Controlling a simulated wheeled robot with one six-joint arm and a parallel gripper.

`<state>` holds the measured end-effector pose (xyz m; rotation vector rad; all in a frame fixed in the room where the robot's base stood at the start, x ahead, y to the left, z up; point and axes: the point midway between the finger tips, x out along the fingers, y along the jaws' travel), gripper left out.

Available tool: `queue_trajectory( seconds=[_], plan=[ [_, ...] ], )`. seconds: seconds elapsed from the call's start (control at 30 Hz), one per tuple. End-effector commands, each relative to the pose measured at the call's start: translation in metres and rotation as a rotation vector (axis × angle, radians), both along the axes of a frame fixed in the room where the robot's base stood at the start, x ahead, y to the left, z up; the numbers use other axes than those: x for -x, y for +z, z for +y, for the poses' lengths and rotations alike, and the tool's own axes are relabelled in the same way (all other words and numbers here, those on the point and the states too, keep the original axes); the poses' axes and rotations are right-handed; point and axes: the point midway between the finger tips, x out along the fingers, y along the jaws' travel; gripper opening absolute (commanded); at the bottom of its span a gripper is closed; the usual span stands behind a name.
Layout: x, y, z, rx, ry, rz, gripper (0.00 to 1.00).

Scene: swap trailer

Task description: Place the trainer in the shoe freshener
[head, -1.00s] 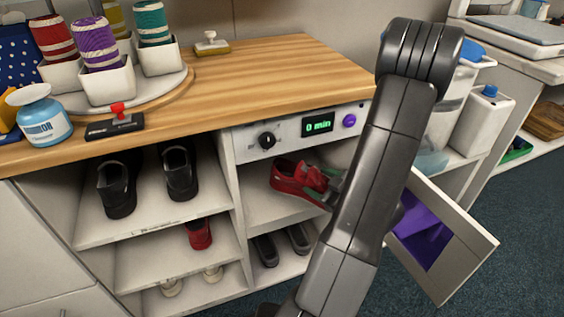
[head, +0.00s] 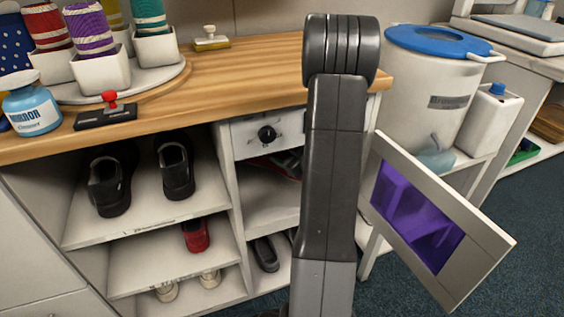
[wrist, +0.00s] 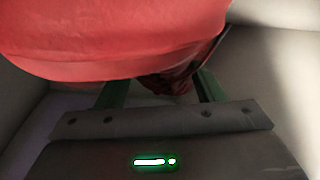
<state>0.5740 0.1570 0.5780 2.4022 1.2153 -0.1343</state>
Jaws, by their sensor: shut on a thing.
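The shoe freshener (head: 268,208) is an open compartment under a panel with a black dial. Its door (head: 472,225), with a purple window, stands open to the right. A red trainer (head: 283,166) shows as a small part in the upper compartment, just under the panel. My arm hides the rest. In the wrist view the trainer (wrist: 110,40) fills the upper part. My gripper (wrist: 162,88) is shut on it, with green fingers on both sides; the grip point is partly hidden under the shoe. Pale walls surround it. A similar red shoe (head: 196,236) sits on the left middle shelf.
Black shoes (head: 174,168) stand on the upper left shelf. Grey shoes (head: 265,254) sit beneath the freshener. A wooden worktop (head: 260,65) lies above. A white bin with a blue lid (head: 437,40) stands behind the open door.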

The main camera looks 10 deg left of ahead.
Motion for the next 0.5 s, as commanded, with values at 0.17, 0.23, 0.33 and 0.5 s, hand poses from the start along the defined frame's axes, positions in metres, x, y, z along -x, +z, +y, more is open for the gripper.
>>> queue_trajectory(
  seconds=[0.17,0.23,0.33,0.5],
  plan=[
    [-0.007,0.0,0.009,-0.001,0.001,-0.002,0.25],
    [-0.012,0.0,0.015,-0.001,0.002,-0.003,0.25],
    [-0.013,-0.018,0.015,-0.001,-0.001,0.001,0.25],
    [-0.013,-0.036,0.015,-0.002,-0.001,0.0,0.25]
  ],
)
